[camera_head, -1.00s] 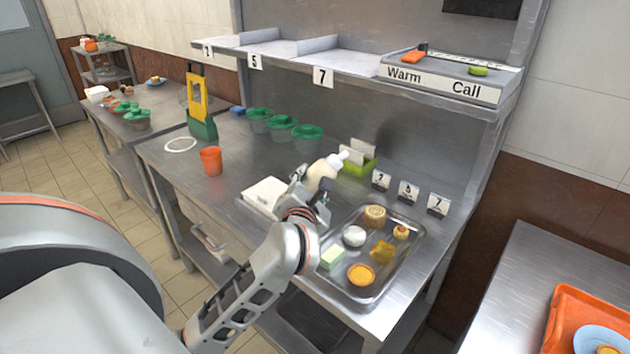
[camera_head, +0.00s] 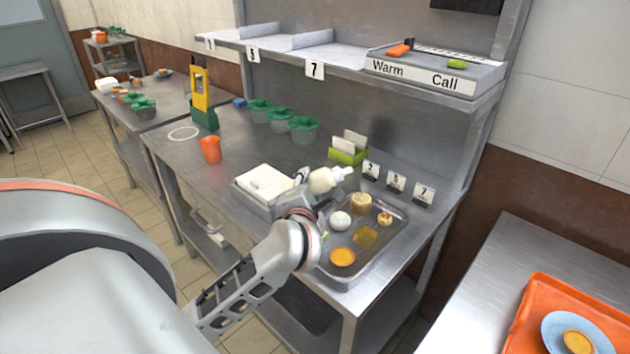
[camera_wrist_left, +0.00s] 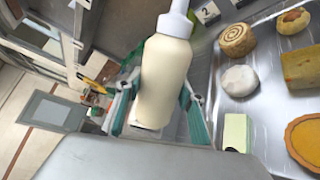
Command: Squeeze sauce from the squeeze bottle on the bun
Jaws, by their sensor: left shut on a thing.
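The squeeze bottle (camera_head: 324,180) is cream-white with a pale nozzle. My left gripper (camera_head: 308,187) is shut around its body and holds it above the counter, at the tray's back left corner. The bottle is tipped well over, nozzle toward the right. In the left wrist view the bottle (camera_wrist_left: 168,80) sits between the two fingers (camera_wrist_left: 158,108), its nozzle at the top edge. The white round bun (camera_head: 340,220) lies on the metal tray (camera_head: 372,262), in front of and below the bottle, apart from it. The bun also shows in the wrist view (camera_wrist_left: 239,80). My right gripper is not in view.
The tray also holds a spiral roll (camera_head: 361,201), a small topped bun (camera_head: 384,219), a yellow square (camera_head: 365,236) and an orange tart (camera_head: 342,257). A white-topped box (camera_head: 265,183) stands left of the gripper. Number cards (camera_head: 396,182) and a green holder (camera_head: 347,154) stand behind.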

